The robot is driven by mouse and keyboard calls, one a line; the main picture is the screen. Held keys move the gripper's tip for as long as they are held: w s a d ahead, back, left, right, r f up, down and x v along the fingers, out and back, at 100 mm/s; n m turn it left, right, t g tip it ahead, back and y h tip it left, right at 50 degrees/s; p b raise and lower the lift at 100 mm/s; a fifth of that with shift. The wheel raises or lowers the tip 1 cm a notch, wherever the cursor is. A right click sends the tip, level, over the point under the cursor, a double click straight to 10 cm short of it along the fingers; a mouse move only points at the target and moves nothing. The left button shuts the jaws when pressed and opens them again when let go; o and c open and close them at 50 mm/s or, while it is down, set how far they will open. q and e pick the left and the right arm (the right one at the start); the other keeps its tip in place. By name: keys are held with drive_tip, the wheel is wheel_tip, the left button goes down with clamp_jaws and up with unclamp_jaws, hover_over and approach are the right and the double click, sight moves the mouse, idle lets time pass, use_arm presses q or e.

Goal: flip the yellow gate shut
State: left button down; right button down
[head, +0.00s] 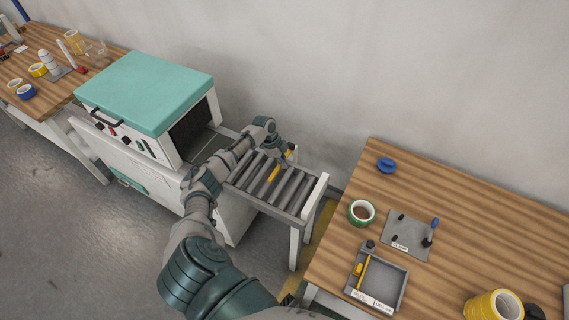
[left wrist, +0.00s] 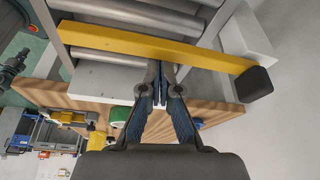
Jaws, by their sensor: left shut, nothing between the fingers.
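The yellow gate (head: 274,173) is a bar lying over the roller conveyor, roughly in line with the rollers. In the left wrist view the gate (left wrist: 150,45) runs across the top of the picture, slightly tilted, with a black block (left wrist: 254,84) on its right end. My left gripper (head: 288,160) is over the conveyor close to the gate's far end, which it partly hides. In the left wrist view its fingers (left wrist: 160,82) are together and empty, with the tips close to the bar's edge. I cannot tell whether they touch. My right gripper is not in view.
The roller conveyor (head: 316,190) leads out of a teal-lidded machine (head: 150,90). A wooden table (head: 450,190) at right holds a green tape roll (head: 361,212), a grey tray (head: 391,284) and yellow tape (head: 494,305). Another table (head: 75,75) stands at left. A wall is behind.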

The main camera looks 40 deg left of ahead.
use_arm(q)
drive_tip(key=d+p, duration=0.3)
drive_tip(key=d, duration=0.1)
drive_tip(key=w+b+v, duration=0.1)
drive_tip(key=v, duration=0.8)
drive_tip(key=shift+w+a+r, duration=0.25)
drive_tip(key=shift+a+r, duration=0.05)
drive_tip(key=shift+r, duration=0.15)
drive_tip(key=shift+a+f, duration=0.1)
drive_tip(key=shift+a, duration=0.1)
